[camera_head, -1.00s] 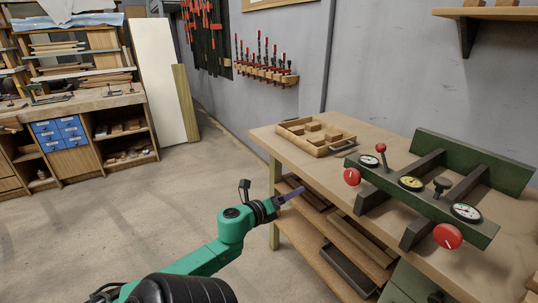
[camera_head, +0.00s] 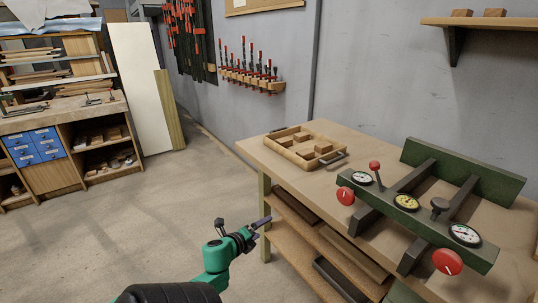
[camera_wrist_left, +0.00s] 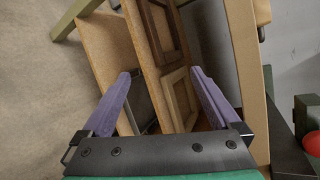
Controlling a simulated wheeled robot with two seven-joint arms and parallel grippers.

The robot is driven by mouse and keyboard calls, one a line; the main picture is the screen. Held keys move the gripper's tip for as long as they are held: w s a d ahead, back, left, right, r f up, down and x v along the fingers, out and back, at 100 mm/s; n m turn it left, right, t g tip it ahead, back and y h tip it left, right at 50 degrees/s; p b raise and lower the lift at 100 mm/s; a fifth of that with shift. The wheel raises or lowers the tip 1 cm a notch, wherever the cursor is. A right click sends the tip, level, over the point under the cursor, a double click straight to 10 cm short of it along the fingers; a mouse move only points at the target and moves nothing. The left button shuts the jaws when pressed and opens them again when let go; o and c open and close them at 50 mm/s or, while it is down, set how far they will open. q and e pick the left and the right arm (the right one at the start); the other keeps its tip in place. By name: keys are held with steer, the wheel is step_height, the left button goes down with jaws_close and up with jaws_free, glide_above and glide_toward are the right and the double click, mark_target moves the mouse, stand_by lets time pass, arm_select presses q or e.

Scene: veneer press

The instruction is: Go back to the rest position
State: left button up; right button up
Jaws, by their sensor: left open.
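My left gripper (camera_head: 262,222) is in the head view, on a green arm that comes in from the bottom. It is in front of the workbench's left end, below the level of the top. In the left wrist view its two purple fingers (camera_wrist_left: 160,100) stand wide apart with nothing between them. Behind them are the bench's lower shelves (camera_wrist_left: 105,45) and wooden frame panels (camera_wrist_left: 178,95). My right gripper is not in either view.
The workbench (camera_head: 375,165) carries a wooden tray (camera_head: 285,153) with blocks and a green press (camera_head: 420,215) with gauges and red knobs. Clamps (camera_head: 250,75) hang on the wall. A cabinet (camera_head: 60,170) stands at the left. The floor (camera_head: 130,230) between is clear.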

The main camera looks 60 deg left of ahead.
arm_select(q)
steer(key=s+d+f+n+g+h+p, duration=0.1)
steer(key=s+d+f+n+g, duration=0.25)
steer(key=f, duration=0.65)
steer(key=s+d+f+n+g+p, duration=0.1)
steer(key=s+d+f+n+g, duration=0.25)
steer(key=f, duration=0.65)
steer(key=s+d+f+n+g+h+p, duration=0.1)
steer(key=s+d+f+n+g+h, duration=0.1)
steer(key=s+d+f+n, duration=0.2)
steer(key=s+d+f+n+g+h+p, duration=0.1)
steer(key=s+d+f+n, duration=0.3)
steer(key=s+d+f, duration=0.7)
steer(key=s+d+g+h, duration=0.1)
steer(key=s+d, duration=0.3)
steer(key=d, duration=0.1)
steer(key=shift+d+g, duration=0.2)
steer(key=shift+g, duration=0.1)
steer(key=shift+a, duration=0.1)
